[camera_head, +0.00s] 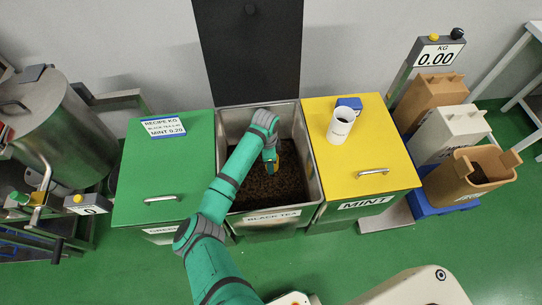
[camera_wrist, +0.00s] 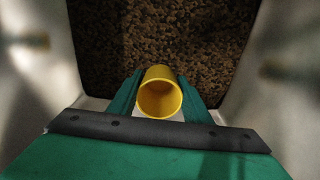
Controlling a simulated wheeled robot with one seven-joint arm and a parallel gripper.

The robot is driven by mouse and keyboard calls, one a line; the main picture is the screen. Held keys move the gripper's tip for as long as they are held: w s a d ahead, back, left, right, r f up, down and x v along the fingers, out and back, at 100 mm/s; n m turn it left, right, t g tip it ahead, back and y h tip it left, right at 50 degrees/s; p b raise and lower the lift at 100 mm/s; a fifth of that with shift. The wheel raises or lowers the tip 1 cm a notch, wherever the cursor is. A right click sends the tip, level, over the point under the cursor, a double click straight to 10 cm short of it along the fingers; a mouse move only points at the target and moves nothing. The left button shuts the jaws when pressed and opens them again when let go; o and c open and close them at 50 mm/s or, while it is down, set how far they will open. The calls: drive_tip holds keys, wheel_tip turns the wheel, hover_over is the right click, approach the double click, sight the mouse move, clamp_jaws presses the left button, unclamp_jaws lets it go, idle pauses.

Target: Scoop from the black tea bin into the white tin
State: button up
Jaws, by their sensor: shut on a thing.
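The black tea bin (camera_head: 313,186) stands open in the middle with its dark lid raised; loose brown tea (camera_head: 265,187) lies inside and fills the top of the wrist view (camera_wrist: 160,35). My gripper (camera_head: 271,165) is inside the bin opening, above the tea. It is shut on a yellow round, hollow-ended piece (camera_wrist: 160,95), which looks like a scoop's handle. The scoop's bowl is hidden, and I cannot tell whether it touches the tea. The white tin (camera_head: 340,128) stands upright on the yellow mint lid, right of the bin. Its contents are not visible.
A closed green-lidded bin (camera_head: 160,190) is on the left with a recipe sign (camera_head: 163,127). The closed yellow mint lid (camera_head: 375,145) has a handle and a small blue item (camera_head: 349,103) behind the tin. Paper bags (camera_head: 455,135) and a scale display (camera_head: 437,56) stand at right.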

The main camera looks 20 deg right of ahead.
wheel_tip(320, 180, down, 14)
drive_tip(key=shift+a+r, duration=0.1)
idle(0.5)
drive_tip(key=shift+w, duration=0.1)
drive_tip(key=shift+r, duration=0.1)
drive_tip(key=shift+a, duration=0.15)
idle(0.5)
